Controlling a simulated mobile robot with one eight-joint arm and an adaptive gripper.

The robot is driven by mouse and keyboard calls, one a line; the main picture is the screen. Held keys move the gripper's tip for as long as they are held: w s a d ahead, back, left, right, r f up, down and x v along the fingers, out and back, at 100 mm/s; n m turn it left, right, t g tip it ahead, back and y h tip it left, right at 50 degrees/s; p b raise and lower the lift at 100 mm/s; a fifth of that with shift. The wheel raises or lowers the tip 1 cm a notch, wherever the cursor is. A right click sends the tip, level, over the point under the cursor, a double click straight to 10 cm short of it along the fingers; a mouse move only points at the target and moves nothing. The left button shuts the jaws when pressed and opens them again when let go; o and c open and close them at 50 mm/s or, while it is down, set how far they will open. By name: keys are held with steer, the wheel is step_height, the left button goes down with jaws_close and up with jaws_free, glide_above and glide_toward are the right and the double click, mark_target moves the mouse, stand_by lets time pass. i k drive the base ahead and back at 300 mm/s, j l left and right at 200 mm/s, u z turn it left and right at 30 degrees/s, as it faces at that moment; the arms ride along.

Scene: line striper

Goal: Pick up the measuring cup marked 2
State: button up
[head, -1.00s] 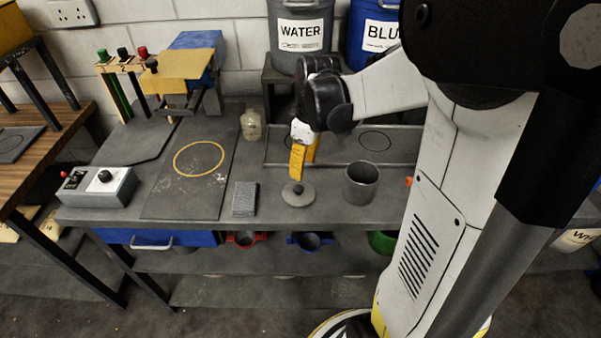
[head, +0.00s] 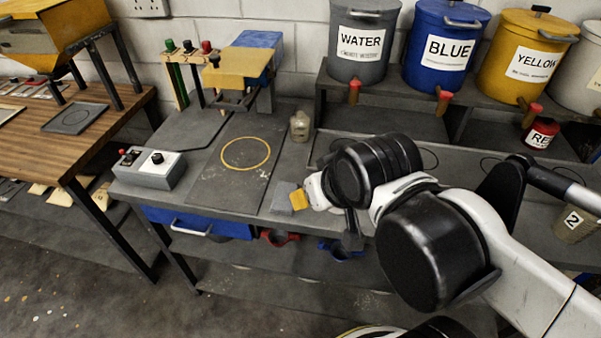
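A beige cup with a white label reading 2 (head: 573,223) shows at the right edge of the head view. It appears to stand upright at the bench's right end, partly hidden behind my arm. My gripper (head: 300,198) is far to its left, low over the middle of the bench by a small grey block (head: 283,200). One yellow finger pad shows, pointing left; the other finger is hidden by the wrist. I cannot tell whether the gripper is open or shut, and nothing is visibly held.
WATER (head: 360,41), BLUE (head: 446,48) and YELLOW (head: 529,62) buckets stand on a raised shelf at the back. A small red pot (head: 540,134) is below them. A control box (head: 148,166) and a board with a yellow ring (head: 218,182) are on the left.

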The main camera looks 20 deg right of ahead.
mark_target(573, 225)
steer(key=z, duration=2.7)
